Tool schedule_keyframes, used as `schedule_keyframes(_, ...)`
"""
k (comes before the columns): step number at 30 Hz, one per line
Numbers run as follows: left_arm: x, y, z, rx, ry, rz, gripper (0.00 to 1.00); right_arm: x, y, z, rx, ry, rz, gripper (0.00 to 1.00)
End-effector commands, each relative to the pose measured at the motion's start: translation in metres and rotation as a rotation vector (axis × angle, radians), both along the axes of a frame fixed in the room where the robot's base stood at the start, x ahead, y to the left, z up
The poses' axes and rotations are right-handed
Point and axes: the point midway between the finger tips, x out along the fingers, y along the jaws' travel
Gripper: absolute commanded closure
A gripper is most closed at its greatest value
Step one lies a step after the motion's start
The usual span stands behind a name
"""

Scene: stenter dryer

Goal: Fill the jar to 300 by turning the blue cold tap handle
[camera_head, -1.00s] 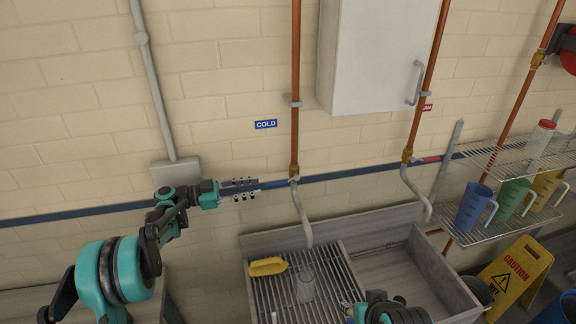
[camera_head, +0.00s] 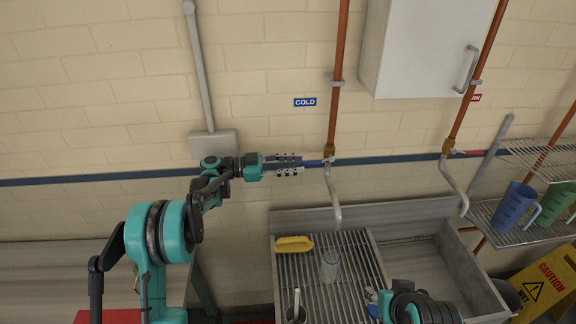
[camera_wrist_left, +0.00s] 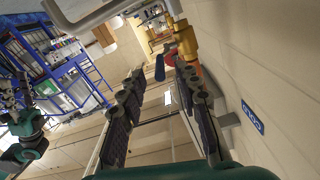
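The blue cold tap handle (camera_head: 315,163) points left from the cold tap (camera_head: 330,158) under the COLD sign. My left gripper (camera_head: 300,164) is open, its fingers reaching right to the handle's free end. In the left wrist view the blue handle (camera_wrist_left: 160,68) shows between the spread fingertips, and I cannot tell whether they touch it. The clear jar (camera_head: 329,266) stands upright on the sink grate, below the cold spout (camera_head: 335,210). Its marks and any water level are too small to read. My right gripper (camera_head: 375,303) is at the bottom edge, its fingers unclear.
A yellow brush or sponge (camera_head: 294,244) lies on the grate (camera_head: 355,250). The hot pipe and spout (camera_head: 455,190) are to the right. A blue jug (camera_head: 513,208) stands on the wire shelf at right. A yellow caution sign (camera_head: 546,283) stands below.

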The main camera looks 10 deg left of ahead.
Motion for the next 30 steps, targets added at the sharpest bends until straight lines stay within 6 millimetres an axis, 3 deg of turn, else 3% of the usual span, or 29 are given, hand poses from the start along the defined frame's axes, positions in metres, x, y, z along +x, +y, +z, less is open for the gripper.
schedule_keyframes(18,0.009,-0.045,0.0,0.0,0.0,-0.001,0.67,0.0,0.0,-0.008,0.0,0.0,0.0,0.6)
schedule_keyframes(30,0.01,-0.049,0.0,0.0,0.0,0.001,0.67,0.0,0.0,-0.009,0.0,0.0,0.0,0.6)
